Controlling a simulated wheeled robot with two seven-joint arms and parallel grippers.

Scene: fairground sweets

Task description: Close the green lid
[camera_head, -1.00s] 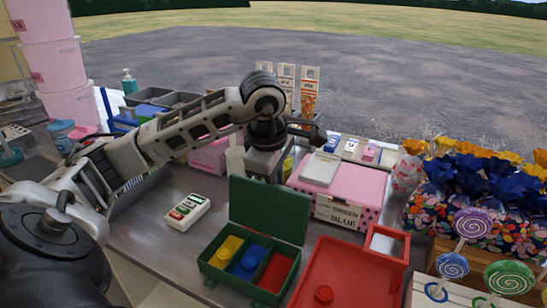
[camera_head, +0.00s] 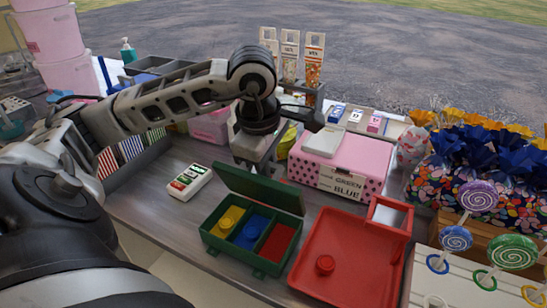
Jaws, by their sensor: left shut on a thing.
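The green box (camera_head: 222,255) sits open on the counter, with yellow, blue and red compartments visible inside. My right gripper is not in view.
A red tray (camera_head: 350,282) with a round red piece (camera_head: 325,264) stands right of the box. A pink box (camera_head: 340,165) stands behind. A white button device (camera_head: 191,182) lies left. Lollipops (camera_head: 478,196) stand at far right.

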